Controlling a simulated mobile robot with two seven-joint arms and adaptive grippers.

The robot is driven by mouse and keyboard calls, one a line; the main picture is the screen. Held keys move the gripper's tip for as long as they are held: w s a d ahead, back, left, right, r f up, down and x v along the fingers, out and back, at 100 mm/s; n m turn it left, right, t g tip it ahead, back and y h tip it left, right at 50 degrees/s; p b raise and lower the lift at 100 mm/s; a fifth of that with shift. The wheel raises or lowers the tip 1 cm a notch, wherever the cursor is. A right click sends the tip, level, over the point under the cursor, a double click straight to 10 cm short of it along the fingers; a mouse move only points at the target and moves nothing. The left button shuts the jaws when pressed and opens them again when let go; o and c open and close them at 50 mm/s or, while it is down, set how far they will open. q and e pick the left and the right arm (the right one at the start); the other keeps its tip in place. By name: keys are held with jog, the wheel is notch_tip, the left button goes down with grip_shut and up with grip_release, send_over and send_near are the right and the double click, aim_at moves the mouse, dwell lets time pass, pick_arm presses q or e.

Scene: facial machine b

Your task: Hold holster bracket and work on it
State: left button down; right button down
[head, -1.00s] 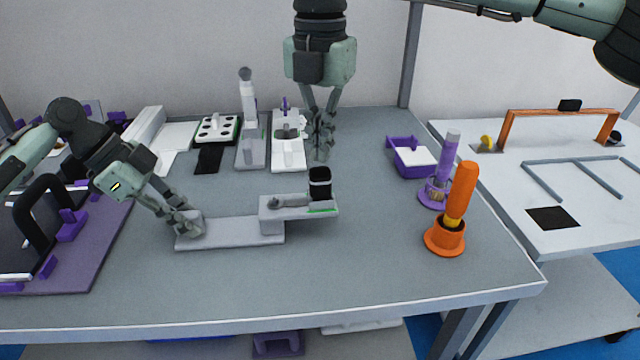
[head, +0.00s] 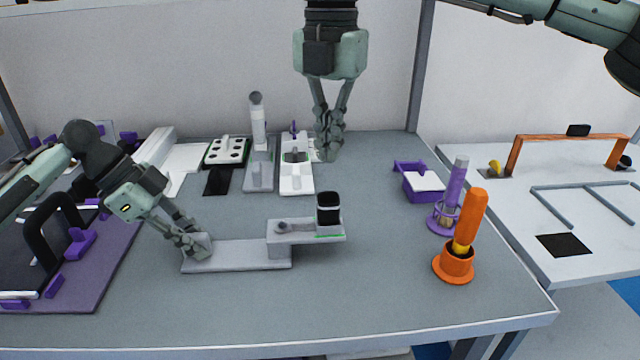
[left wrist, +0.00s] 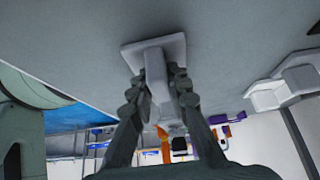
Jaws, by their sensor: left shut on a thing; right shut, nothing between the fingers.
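The holster bracket, a grey stepped piece (head: 240,256), lies on the table in the middle of the head view. Its raised right part carries a black and white cylinder (head: 328,208) and a thin green strip. My left gripper (head: 197,246) is shut on the bracket's left end. In the left wrist view the fingers (left wrist: 158,90) close on an upright grey rib of the bracket (left wrist: 150,55). My right gripper (head: 328,148) hangs fingers down, shut and empty, above the table's back part, behind the bracket and apart from it.
An orange-handled tool in an orange stand (head: 455,268) and a purple holder (head: 440,217) stand at the right. A purple bin (head: 420,192) is behind them. White and grey fixtures (head: 297,176) line the back. A purple board (head: 95,275) lies left. The front table is clear.

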pick_arm(q)
jog(key=c, duration=1.4)
grip_release()
jog(key=shift+o, duration=0.2)
